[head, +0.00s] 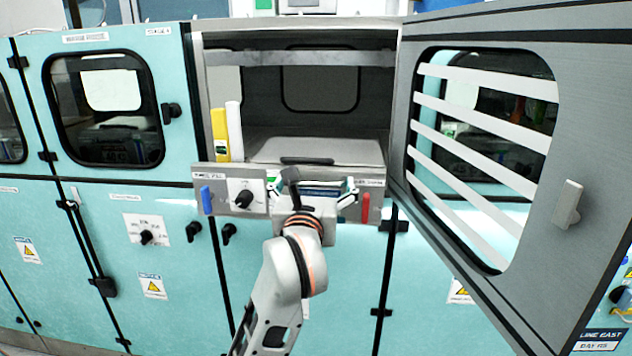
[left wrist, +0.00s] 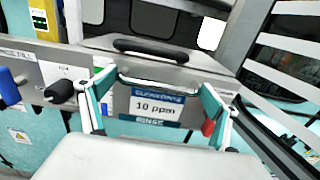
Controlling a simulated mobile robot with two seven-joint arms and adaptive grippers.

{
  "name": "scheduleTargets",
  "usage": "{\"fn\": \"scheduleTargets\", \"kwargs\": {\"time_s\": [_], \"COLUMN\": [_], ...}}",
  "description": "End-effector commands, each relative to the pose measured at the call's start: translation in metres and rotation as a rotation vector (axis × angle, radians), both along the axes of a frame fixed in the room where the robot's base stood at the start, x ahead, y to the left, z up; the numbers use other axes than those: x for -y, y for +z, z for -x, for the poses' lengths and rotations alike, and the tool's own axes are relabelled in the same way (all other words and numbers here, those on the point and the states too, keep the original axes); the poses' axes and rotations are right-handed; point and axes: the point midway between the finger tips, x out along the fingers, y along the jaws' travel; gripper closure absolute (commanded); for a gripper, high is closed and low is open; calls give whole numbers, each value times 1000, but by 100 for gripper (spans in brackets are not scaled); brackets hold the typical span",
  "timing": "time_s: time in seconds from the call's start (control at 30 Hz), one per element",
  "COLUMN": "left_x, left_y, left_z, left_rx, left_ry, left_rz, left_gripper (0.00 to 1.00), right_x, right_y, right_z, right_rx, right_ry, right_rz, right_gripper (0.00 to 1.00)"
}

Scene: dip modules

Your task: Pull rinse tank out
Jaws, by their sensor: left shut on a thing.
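The rinse tank (head: 320,150) shows in the head view as a grey box with a pale top and a black handle (head: 307,161), inside the open bay of the teal machine. In the left wrist view the black handle (left wrist: 155,48) is just beyond my fingers. My left gripper (head: 315,188) is at the front panel, below the black handle. In the left wrist view, my left gripper (left wrist: 160,90) has its teal fingers at both ends of a grey bar above a label reading "10 ppm" and "RINSE" (left wrist: 157,106). The fingers partly hide the panel. My right gripper is out of view.
The grey door (head: 582,130) stands open on the right, with a pale latch (head: 567,203). A blue lever (head: 207,200), a black knob (head: 243,198) and a red lever (head: 365,207) flank my gripper. A yellow-and-white item (head: 220,135) stands at the bay's left.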

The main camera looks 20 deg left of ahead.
Motion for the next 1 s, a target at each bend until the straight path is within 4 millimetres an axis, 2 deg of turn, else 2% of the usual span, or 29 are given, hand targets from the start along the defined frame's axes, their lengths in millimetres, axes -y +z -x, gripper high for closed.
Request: {"fn": "scheduleTargets", "kwargs": {"time_s": [0.2, 0.23, 0.27, 0.53, 0.67, 0.77, 1.0], "left_x": [-1, -1, -1, 0, 2, 6, 19], "left_y": [-2, -2, -2, -1, -1, -1, -2], "left_z": [0, 0, 0, 0, 7, 21, 68], "left_rx": [-3, -3, -3, -1, -2, -2, -3], "left_ry": [3, 3, 3, 1, 0, -1, -1], "left_rz": [-1, -1, -1, 0, 1, 2, 3], "left_gripper": [50, 9, 5, 5, 5, 5, 5], "right_x": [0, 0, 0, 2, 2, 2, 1], "right_y": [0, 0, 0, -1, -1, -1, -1], "right_z": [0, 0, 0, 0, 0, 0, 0], "right_rx": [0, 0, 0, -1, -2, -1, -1], "right_ry": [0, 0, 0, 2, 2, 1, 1], "right_rz": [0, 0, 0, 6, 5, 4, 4], "right_gripper": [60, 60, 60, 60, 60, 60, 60]}}
